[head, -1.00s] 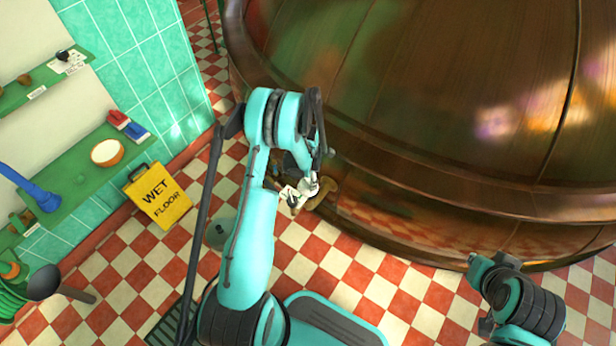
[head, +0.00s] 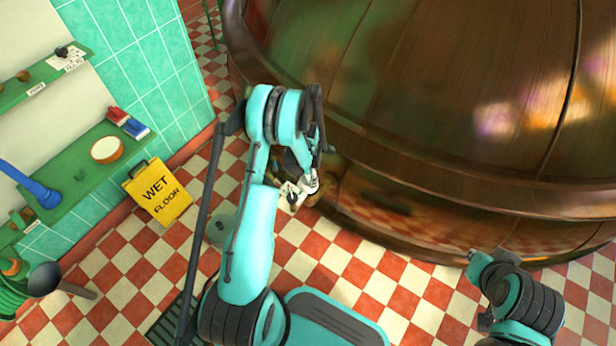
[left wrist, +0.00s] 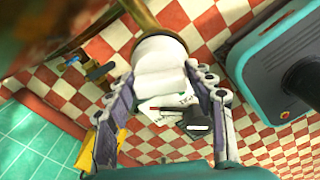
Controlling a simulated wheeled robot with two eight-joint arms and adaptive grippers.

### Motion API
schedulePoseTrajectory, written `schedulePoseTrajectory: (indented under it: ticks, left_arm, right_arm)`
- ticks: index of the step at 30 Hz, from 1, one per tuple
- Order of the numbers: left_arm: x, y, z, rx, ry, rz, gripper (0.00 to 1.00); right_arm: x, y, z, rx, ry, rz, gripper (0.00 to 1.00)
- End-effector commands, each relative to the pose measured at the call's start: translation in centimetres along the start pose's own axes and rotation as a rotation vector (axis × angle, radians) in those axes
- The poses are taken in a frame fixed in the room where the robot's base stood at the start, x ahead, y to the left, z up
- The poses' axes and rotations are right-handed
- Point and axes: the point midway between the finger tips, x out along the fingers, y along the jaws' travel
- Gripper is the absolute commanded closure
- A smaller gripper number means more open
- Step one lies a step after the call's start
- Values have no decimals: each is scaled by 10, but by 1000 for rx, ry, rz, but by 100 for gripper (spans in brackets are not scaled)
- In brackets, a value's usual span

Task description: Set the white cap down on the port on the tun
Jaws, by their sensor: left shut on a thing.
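My left gripper (head: 304,186) is beside the lower wall of the copper tun (head: 430,130). In the left wrist view my left gripper (left wrist: 160,75) is shut on the white cap (left wrist: 160,62), one finger on each side. The cap also shows as a small pale patch in the head view (head: 312,181). The brass port (left wrist: 146,15) comes in from the top of the wrist view and meets the cap's far edge in the picture. I cannot tell whether they touch. In the head view the gripper mostly covers the port. My right arm shows at lower right, without clear fingers.
A yellow wet-floor sign (head: 158,193) stands left of my left arm. Green shelves (head: 80,180) line the left wall. The checkered floor (head: 370,275) is clear between my arms.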

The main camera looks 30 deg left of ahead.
Motion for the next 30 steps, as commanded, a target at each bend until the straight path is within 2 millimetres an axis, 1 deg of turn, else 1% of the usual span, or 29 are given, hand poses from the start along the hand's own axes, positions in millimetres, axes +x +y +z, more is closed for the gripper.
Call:
schedulePoseTrajectory:
  ticks: [13,14,15,16,26,29,30]
  left_arm:
    - [8,0,0,0,0,0,72]
    - [8,0,0,0,0,0,38]
    - [8,0,0,0,0,0,28]
    - [8,0,0,0,0,0,22]
    - [6,0,0,0,0,0,22]
    - [-2,0,0,0,0,0,22]
    - [-8,0,0,0,0,0,22]
  right_arm:
    - [0,0,0,0,0,0,100]
    - [0,0,0,0,0,0,100]
    - [0,0,0,0,0,0,100]
    - [0,0,0,0,0,0,100]
    - [0,0,0,0,0,0,100]
    - [0,0,0,0,0,0,100]
    - [0,0,0,0,0,0,100]
